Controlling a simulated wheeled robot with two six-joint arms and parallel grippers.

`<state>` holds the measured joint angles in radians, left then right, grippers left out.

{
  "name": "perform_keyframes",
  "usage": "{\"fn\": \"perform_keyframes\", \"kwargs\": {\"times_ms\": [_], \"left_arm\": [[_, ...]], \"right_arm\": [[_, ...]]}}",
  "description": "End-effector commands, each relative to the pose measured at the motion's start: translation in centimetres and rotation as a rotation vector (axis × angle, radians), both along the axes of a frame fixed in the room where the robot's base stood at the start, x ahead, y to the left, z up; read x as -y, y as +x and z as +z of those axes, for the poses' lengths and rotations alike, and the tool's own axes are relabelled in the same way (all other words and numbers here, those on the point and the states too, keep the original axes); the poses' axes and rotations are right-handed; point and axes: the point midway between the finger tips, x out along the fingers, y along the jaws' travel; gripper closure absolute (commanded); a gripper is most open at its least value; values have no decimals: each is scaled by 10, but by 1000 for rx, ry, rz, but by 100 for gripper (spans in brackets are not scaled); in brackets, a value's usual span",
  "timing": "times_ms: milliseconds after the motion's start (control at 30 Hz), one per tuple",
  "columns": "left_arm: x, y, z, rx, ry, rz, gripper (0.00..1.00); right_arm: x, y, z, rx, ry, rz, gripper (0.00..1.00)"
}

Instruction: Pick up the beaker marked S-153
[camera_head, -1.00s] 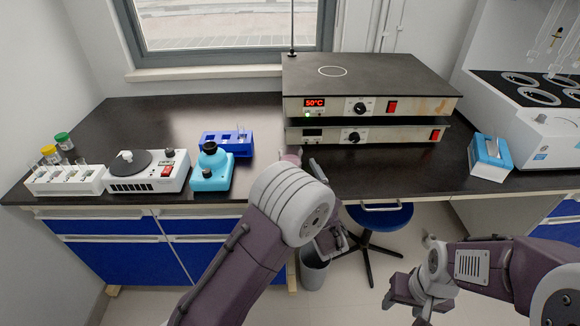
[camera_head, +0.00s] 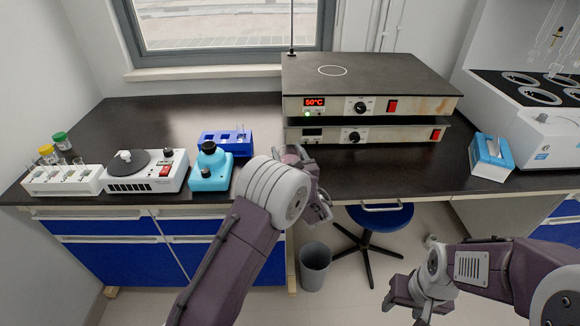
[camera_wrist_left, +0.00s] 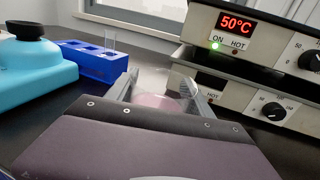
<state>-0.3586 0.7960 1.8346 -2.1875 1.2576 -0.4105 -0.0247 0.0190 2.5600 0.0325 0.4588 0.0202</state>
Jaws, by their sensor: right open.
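A clear round glass vessel with a pinkish tint (camera_wrist_left: 158,103) shows between the fingers of my left gripper (camera_wrist_left: 160,90) in the left wrist view. Its lower part is hidden behind the gripper body, and no marking S-153 can be read. The two fingers stand apart on either side of it; I cannot tell whether they touch it. In the head view my left gripper is mostly hidden by its own arm, near the front of the black bench. My right gripper (camera_head: 407,298) is open and empty, low in front of the bench.
Stacked hotplates (camera_head: 365,105), the upper reading 50°C, stand right of my left gripper. A blue rack (camera_head: 226,143) and a turquoise device (camera_head: 211,170) stand to its left. A white stirrer (camera_head: 147,171), vial rack (camera_head: 62,179) and tissue box (camera_head: 490,158) are farther off.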

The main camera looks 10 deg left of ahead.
Motion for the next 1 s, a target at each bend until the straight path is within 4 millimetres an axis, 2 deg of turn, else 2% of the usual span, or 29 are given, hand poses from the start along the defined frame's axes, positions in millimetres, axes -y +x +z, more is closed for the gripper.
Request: {"fn": "perform_keyframes", "kwargs": {"times_ms": [33, 100, 167, 567, 1000], "left_arm": [[0, 0, 0, 0, 0, 0, 61], [0, 0, 0, 0, 0, 0, 81], [0, 0, 0, -1, -1, 0, 96], [0, 0, 5, 1, 0, 0, 96], [4, 2, 46, 4, -1, -1, 96]], "right_arm": [[0, 0, 0, 0, 0, 0, 46], [0, 0, 0, 0, 0, 0, 46], [0, 0, 0, 0, 0, 0, 46], [0, 0, 2, 0, 0, 0, 46], [0, 0, 12, 0, 0, 0, 46]]}}
